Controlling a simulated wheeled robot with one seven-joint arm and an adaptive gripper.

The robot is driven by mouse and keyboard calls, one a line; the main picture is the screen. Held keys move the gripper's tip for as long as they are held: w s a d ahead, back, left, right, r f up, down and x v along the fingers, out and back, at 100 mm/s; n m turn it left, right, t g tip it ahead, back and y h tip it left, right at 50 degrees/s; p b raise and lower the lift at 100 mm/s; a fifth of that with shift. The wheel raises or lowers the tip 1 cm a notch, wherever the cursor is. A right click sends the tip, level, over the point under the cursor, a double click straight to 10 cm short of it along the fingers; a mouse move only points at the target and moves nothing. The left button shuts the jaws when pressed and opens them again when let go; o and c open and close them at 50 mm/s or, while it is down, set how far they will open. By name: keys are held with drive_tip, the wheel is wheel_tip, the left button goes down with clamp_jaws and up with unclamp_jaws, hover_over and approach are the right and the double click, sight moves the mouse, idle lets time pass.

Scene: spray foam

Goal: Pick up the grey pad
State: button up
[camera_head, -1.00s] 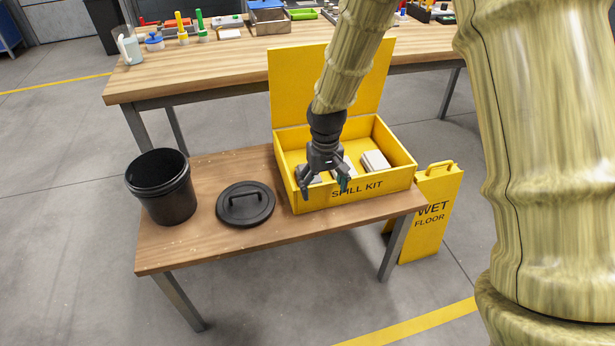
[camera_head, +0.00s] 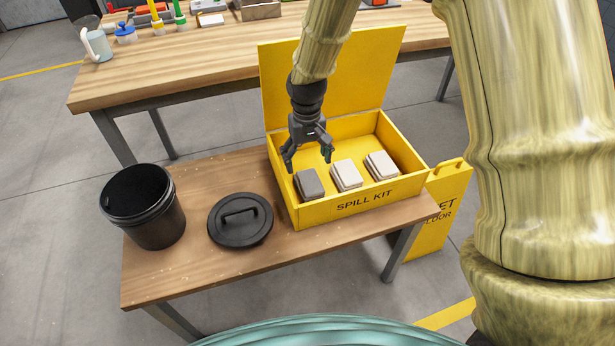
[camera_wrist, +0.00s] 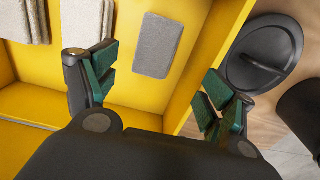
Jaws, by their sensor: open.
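The grey pad (camera_head: 309,184) lies in the left part of the open yellow spill kit box (camera_head: 345,207). In the wrist view the grey pad (camera_wrist: 158,46) is a rounded rectangle on the yellow floor of the box, ahead of my jaws and between their lines. My gripper (camera_head: 308,160) is open and empty, above the box's left part and just behind the grey pad. In the wrist view its green-padded fingertips (camera_wrist: 158,88) are wide apart, with the pad clear of them. Two stacks of pale pads, a middle one (camera_head: 346,175) and a right one (camera_head: 382,166), lie to the right.
A black lid (camera_head: 240,229) and an open black bucket (camera_head: 150,222) stand left of the box on the small wooden table (camera_head: 190,270). The raised yellow box lid (camera_head: 350,80) is behind my gripper. A wet floor sign (camera_head: 440,215) stands at the right.

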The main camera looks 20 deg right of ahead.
sight(309, 180)
drive_tip(key=shift+f, duration=0.35)
drive_tip(key=f, duration=0.3)
drive_tip(key=shift+s+d+f, duration=0.1)
drive_tip(key=shift+d+f, duration=0.15)
drive_tip(key=shift+d, duration=0.1)
drive_tip(key=shift+w+f+b, duration=0.2)
drive_tip(key=shift+f+b, duration=0.1)
drive_tip(key=shift+f, duration=1.25)
drive_tip(key=shift+w+f+b, duration=0.15)
drive_tip(key=shift+f+b, duration=0.15)
drive_tip(key=shift+f, duration=1.25)
drive_tip(key=c, duration=1.1)
